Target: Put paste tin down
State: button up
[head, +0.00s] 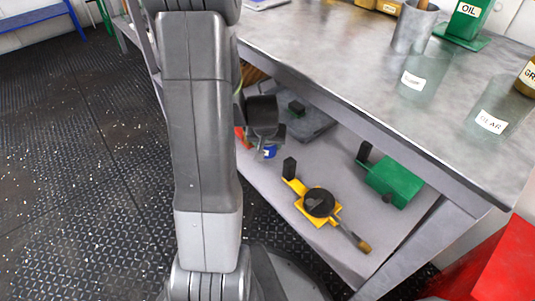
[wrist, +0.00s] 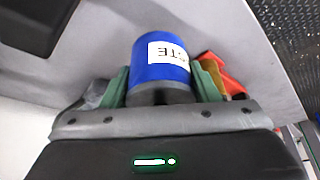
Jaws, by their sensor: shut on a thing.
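The paste tin is a blue cylinder with a white label reading "STE" in the wrist view (wrist: 160,72). It sits between the green-padded fingers of my gripper (wrist: 162,88), which is shut on it. In the head view a small blue part of the tin (head: 269,152) shows below my dark wrist, at the lower shelf (head: 262,185) of the bench. My wrist and arm hide most of it there. I cannot tell whether the tin touches the shelf.
A yellow tool with a round black part (head: 319,203) and a green block-shaped item (head: 393,182) stand on the shelf to the right. A grey item (head: 312,124) lies behind. Red cloth-like material (wrist: 228,76) is beside the tin. The bench top (head: 330,50) overhangs the shelf.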

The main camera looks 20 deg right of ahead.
aim_at(267, 151)
notch_tip(267, 151, down, 4)
jog(key=shift+r+b, duration=0.2)
jog(key=shift+b, duration=0.7)
jog(key=shift+r, duration=0.1)
jog(key=o, duration=1.1)
jog(key=p+v, duration=0.5)
jog(key=v, duration=0.7)
